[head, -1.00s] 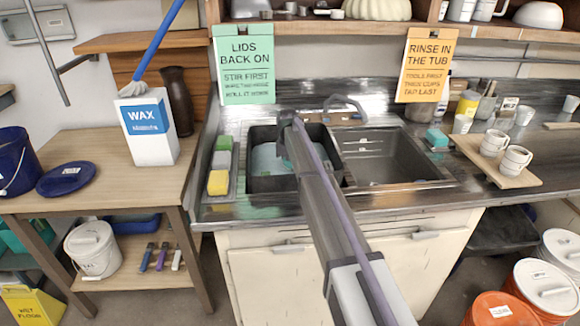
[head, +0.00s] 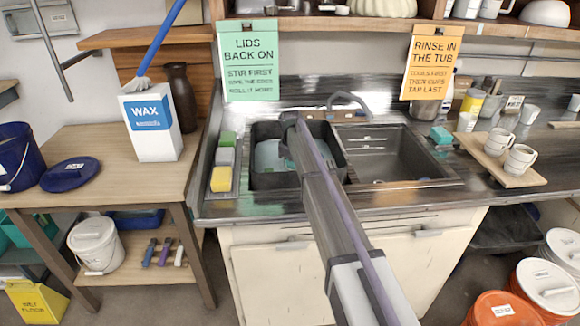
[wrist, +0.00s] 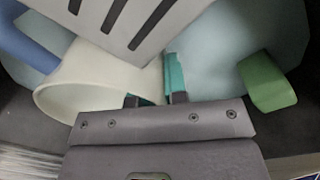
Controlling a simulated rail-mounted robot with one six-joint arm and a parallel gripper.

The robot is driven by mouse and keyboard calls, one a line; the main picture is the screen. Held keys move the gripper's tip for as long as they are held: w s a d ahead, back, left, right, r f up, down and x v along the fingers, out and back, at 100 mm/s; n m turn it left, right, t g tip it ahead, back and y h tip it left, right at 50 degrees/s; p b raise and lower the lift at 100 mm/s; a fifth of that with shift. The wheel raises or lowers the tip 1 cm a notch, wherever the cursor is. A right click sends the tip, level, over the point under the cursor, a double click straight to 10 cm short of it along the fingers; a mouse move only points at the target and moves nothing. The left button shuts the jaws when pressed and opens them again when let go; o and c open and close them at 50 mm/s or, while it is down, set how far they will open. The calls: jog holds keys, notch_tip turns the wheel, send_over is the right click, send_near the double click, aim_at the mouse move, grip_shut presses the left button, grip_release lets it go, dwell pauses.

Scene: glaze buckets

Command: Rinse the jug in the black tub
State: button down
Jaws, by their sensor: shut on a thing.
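The black tub (head: 262,182) sits in the left part of the sink and holds pale blue water (head: 268,156). My gripper (head: 287,160) reaches down into the tub, and my arm hides part of it. In the wrist view, a whitish round vessel, apparently the jug (wrist: 85,85), lies tilted with its open rim toward the lower left. My gripper (wrist: 156,98) is shut on it at its right end, with a teal strip beside the jaws. I cannot tell which part of the jug is held. The jug is not clear in the head view.
A grey slotted piece (wrist: 120,22), a blue piece (wrist: 28,45) and a green block (wrist: 266,82) crowd the wrist view. The tap (head: 340,98) stands behind the tub. The empty sink basin (head: 385,155) is to its right, sponges (head: 222,178) to its left.

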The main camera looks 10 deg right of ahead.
jog(key=shift+s+d, duration=0.25)
jog(key=shift+s, duration=0.2)
dwell(1.1)
notch_tip(320, 180, up, 24)
jog(key=p, duration=2.3)
jog(key=shift+w+a+p, duration=0.15)
jog(key=shift+a+p, duration=0.15)
jog(key=shift+p, duration=0.1)
